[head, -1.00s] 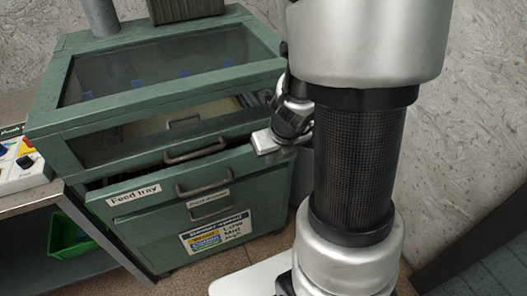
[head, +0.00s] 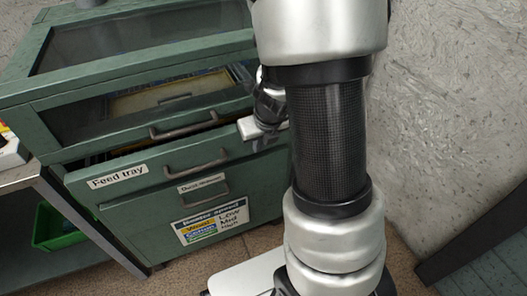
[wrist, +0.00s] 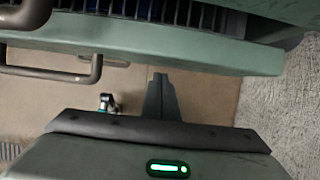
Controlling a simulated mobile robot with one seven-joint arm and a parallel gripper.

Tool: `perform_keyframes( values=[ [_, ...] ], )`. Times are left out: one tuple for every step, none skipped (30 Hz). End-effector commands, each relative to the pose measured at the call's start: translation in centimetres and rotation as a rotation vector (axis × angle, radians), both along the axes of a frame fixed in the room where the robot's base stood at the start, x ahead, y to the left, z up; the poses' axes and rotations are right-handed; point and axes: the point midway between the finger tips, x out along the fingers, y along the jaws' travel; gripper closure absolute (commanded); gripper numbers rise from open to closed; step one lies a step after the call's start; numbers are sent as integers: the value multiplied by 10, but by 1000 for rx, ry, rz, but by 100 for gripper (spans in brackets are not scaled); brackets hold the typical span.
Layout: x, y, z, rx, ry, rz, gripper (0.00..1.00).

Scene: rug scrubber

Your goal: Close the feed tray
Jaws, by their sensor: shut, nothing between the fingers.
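The feed tray (head: 120,180) is a green drawer labelled "Feed tray" in the front of the green machine, with a dark bar handle (head: 197,161). It stands partly out, with a dark gap behind its front's top edge. My gripper (head: 250,128) is at the front's right end, close to its top edge; I cannot tell if they touch. In the wrist view, the green tray front (wrist: 150,42) crosses the top, with a handle (wrist: 93,70) at left. My shut, empty gripper (wrist: 163,96) points toward the front and appears just short of it.
A glazed green lid (head: 140,45) covers the machine's top, with another handle (head: 184,125) below it. A lower panel carries a speed label (head: 212,220). A bench with a green bin (head: 55,228) stands left. A rough grey wall (head: 450,110) is at right.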

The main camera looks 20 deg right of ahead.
Motion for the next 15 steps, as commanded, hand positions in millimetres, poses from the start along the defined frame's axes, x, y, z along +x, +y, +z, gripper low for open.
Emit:
perform_keyframes(
  values=[
    [4, 0, 0, 0, 1, 1, 100],
    [6, 0, 0, 0, 1, 1, 100],
    [8, 1, 0, 0, 0, 1, 100],
    [9, 1, 0, 1, 0, 1, 100],
    [10, 1, 0, 1, 0, 1, 100],
    [10, 1, 0, 1, 1, 0, 100],
    [10, 1, 0, 1, 1, 0, 100],
    [10, 1, 0, 1, 1, 0, 100],
    [10, 1, 0, 1, 1, 0, 100],
    [10, 1, 0, 1, 1, 0, 100],
    [10, 1, 0, 1, 1, 0, 100],
    [10, 1, 0, 1, 1, 0, 100],
    [10, 1, 0, 1, 1, 0, 100],
    [10, 0, 0, 1, 1, 0, 100],
    [11, 0, 0, 0, 1, 0, 100]
  ],
)
